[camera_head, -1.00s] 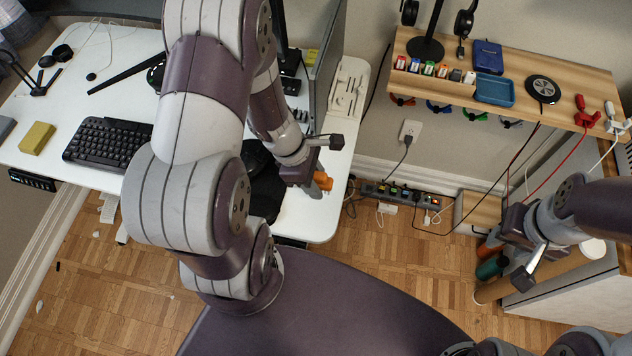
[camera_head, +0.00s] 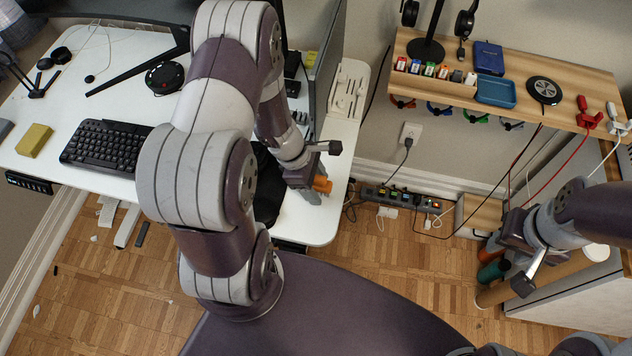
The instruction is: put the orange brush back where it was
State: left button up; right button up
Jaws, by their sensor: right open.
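The orange brush (camera_head: 322,185) is at the right end of the white desk, at the fingertips of my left gripper (camera_head: 313,184). Only its orange part shows clearly; the gripper hides the rest. My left gripper appears shut on the brush, low over the desk top; the fingers are mostly hidden, and I cannot tell whether the brush touches the desk. My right gripper (camera_head: 512,245) is open at the right, in front of the cabinet, away from the brush.
The white desk (camera_head: 318,222) has a free strip at its right end. A dark partition (camera_head: 328,55) and a white tray (camera_head: 349,92) stand behind the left gripper. A black item (camera_head: 266,185) lies beside it. A wooden shelf (camera_head: 550,85) is on the wall.

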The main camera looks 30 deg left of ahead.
pick_arm(q)
jog(key=shift+r, duration=0.1)
jog(key=p+v, duration=0.4)
jog(key=v, duration=0.8)
jog(key=s+d+r+m+y, duration=0.1)
jog(key=d+r+m+y, duration=0.1)
jog(key=m, duration=0.8)
jog(key=s+d+r+m+y, duration=0.2)
jog(key=d+r+m, duration=0.2)
jog(key=r+m, duration=0.3)
jog(key=m, duration=0.3)
jog(key=shift+s+d+r+m, duration=0.2)
jog(key=shift+s+m, duration=0.05)
jog(key=shift+m, duration=0.15)
